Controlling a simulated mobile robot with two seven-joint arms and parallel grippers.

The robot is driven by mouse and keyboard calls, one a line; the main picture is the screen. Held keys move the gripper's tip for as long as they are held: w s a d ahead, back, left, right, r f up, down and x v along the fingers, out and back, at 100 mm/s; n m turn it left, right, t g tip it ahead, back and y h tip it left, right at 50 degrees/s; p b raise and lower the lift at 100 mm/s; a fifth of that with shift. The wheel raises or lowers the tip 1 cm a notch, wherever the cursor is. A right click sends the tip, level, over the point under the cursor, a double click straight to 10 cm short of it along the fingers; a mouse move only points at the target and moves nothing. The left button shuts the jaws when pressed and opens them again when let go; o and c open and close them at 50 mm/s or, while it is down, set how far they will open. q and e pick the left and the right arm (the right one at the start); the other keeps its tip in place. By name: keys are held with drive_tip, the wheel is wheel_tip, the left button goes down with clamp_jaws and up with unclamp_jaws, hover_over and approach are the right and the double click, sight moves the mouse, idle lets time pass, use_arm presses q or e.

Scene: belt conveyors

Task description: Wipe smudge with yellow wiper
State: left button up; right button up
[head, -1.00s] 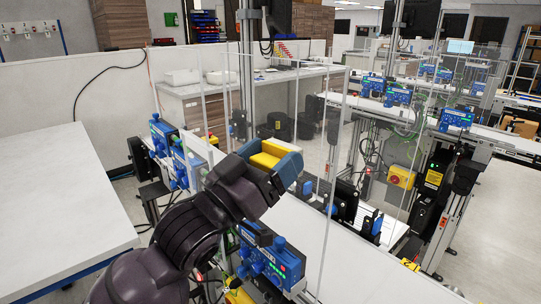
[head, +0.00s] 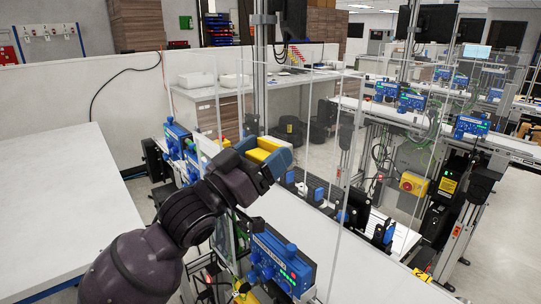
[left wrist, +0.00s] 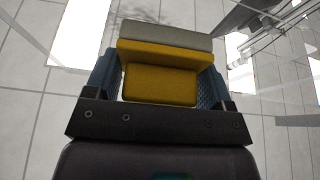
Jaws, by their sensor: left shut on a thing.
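The yellow wiper (head: 263,150) is a yellow block between the blue fingers of my left gripper (head: 268,154) in the head view. The left gripper is shut on it, in front of the clear panels. In the left wrist view the yellow wiper (left wrist: 160,84) sits between the blue textured fingers (left wrist: 160,92), with a pale grey layer along its far side. A faint dark smudge (left wrist: 150,17) shows just beyond that layer; I cannot tell its distance from the wiper. The smudge cannot be made out in the head view. My right gripper is not in view.
Clear upright panels (head: 325,200) stand along a white belt conveyor (head: 370,270). Blue control boxes (head: 278,262) are mounted at its near side. A white table (head: 60,200) is at left. A yellow switch box (head: 414,184) is at right.

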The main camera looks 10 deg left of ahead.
sight(266, 128)
use_arm(q)
drive_tip(key=shift+w+a, duration=1.6)
drive_tip(key=shift+w, duration=0.15)
drive_tip(key=shift+a+r+p, duration=0.15)
drive_tip(key=shift+r+p, duration=0.6)
drive_tip(key=shift+p, duration=0.1)
drive_tip(key=shift+s+d+f, duration=0.15)
drive_tip(key=shift+s+d, duration=1.8)
drive_tip(key=shift+d, duration=0.1)
drive_tip(key=shift+s+d+f, duration=0.15)
drive_tip(key=shift+s+d, duration=1.75)
drive_tip(key=shift+d, duration=0.1)
drive_tip(key=shift+w+a, duration=3.75)
drive_tip(key=shift+a, duration=0.05)
drive_tip(key=shift+w+a, duration=0.15)
drive_tip(key=shift+a, duration=0.05)
drive_tip(key=shift+r, duration=0.15)
